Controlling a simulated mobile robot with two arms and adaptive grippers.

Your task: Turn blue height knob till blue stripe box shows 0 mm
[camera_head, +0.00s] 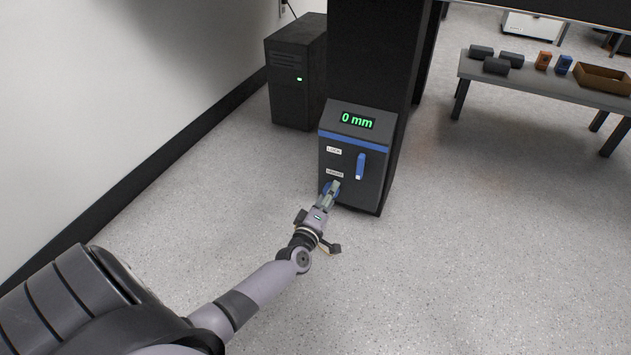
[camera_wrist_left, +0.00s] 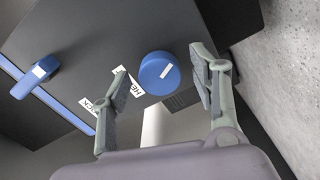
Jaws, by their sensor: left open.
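The blue-striped box (camera_head: 345,183) stands at the foot of a dark column, and its green display (camera_head: 357,121) reads 0 mm. The blue height knob (camera_wrist_left: 160,73) is round with a white mark; in the head view it is mostly hidden behind my left gripper. My left gripper (camera_head: 334,189) is in front of the knob. In the left wrist view the gripper (camera_wrist_left: 162,86) is open, with one finger on each side of the knob and visible gaps to both. A blue lock lever (camera_head: 360,167) sits higher on the box. My right gripper is not in view.
A grey table (camera_head: 530,80) at the right holds dark cylinders, small orange and blue items, and a brown tray (camera_head: 604,91). The floor in front and right of the box is clear.

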